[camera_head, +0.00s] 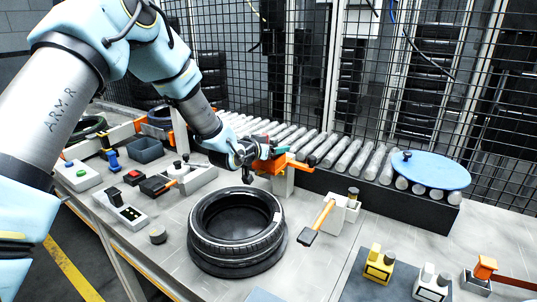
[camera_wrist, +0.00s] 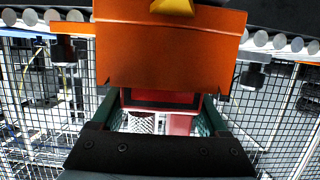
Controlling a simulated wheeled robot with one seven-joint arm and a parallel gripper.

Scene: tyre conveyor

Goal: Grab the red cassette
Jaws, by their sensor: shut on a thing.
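My gripper (camera_head: 266,150) is at the orange holder (camera_head: 285,165) beside the roller conveyor in the head view. In the wrist view its two green fingers (camera_wrist: 160,112) stand on either side of the red cassette (camera_wrist: 181,124) and are shut on it. The cassette has a dark panel and a pale mesh-like patch. A broad orange plate (camera_wrist: 170,55) covers the upper middle of that view and hides part of the cassette. In the head view the cassette is too small and covered to make out clearly. I cannot tell whether it is still touching the holder.
A tyre (camera_head: 238,232) lies on the table just in front of my gripper. The conveyor rollers (camera_head: 345,157) run behind, with a blue disc (camera_head: 431,170) at the right end. An orange-handled tool (camera_head: 318,222) is to the right. A wire-mesh fence (camera_head: 300,60) stands behind.

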